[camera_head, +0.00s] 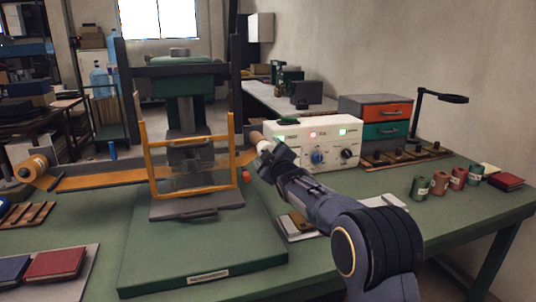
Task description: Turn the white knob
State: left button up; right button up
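A white control box (325,128) stands on the green workbench, right of the press. Its front shows a blue knob (318,157), a black knob (346,154) and small lit lamps along the upper part. I cannot make out a white knob; my gripper and wrist cover the lower left of the box front. My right gripper (264,144) is at the left end of the box. A small tan piece (256,138) shows at its tip; I cannot tell whether it is held or lies behind. My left gripper is not in view.
A green press (183,80) with an orange guard frame (195,190) stands left of my gripper. Small colored spools (440,183) and a drawer unit (380,115) are to the right. Books (55,263) lie at the left. The right front of the bench is clear.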

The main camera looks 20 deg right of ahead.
jog(key=s+b, duration=0.1)
jog(key=s, duration=0.6)
jog(key=shift+s+d, duration=0.15)
jog(key=shift+s, duration=0.25)
